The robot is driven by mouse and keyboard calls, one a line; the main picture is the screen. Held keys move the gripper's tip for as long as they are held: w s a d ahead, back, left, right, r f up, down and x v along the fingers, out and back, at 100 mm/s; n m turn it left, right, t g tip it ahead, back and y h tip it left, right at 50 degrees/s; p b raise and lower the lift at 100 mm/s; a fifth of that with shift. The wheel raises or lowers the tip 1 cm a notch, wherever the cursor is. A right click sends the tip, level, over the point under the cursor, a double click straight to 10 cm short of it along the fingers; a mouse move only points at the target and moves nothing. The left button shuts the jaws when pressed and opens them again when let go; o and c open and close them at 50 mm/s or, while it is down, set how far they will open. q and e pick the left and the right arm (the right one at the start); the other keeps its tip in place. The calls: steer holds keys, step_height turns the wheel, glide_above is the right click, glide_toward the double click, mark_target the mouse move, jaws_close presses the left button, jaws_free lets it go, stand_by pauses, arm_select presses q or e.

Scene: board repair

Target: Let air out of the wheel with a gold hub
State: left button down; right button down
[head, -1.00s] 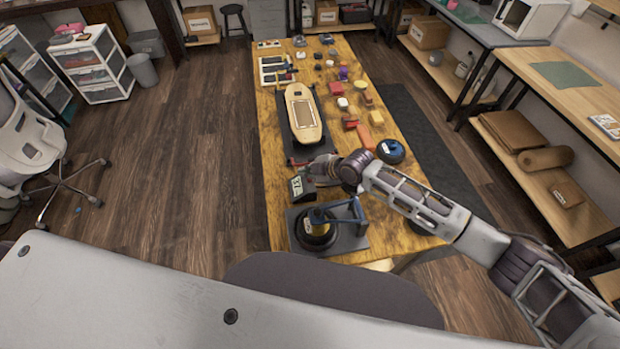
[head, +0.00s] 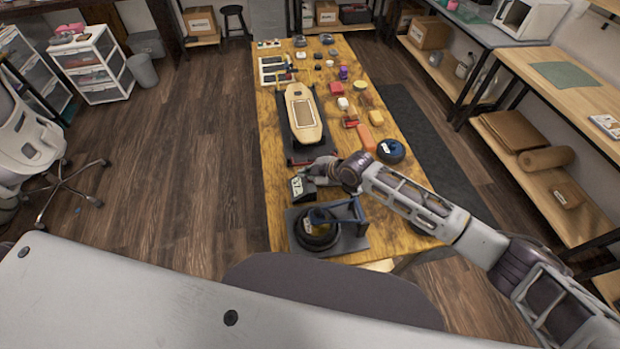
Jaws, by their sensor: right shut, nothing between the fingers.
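The wheel with a gold hub (head: 322,228) lies flat on a dark stand (head: 352,240) at the near end of the table. Its dark tyre surrounds the yellowish hub, and a blue frame (head: 352,207) stands beside and partly over it. A small box with a lit greenish display (head: 299,188) stands just beyond the wheel; its reading is too small to make out. My right gripper (head: 312,174) is shut and empty, low beside this box. I cannot tell whether it touches it. My left gripper is not in view.
A wheel with a blue hub (head: 391,150) lies at the table's right edge. A pale skateboard-like deck (head: 303,115) rests on a dark stand mid-table. An orange block (head: 366,138) and several small parts lie beyond. Bare wood (head: 400,220) shows at the near right.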

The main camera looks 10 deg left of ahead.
mark_target(308, 182)
steer(key=shift+f+b, duration=0.3)
steer(key=shift+f, duration=0.25)
stand_by(2.1)
steer(key=shift+r, duration=0.15)
stand_by(0.7)
steer(key=shift+r+p, duration=0.7)
steer(key=shift+r, duration=0.15)
steer(key=shift+r+p, duration=1.95)
steer(key=shift+r, duration=0.6)
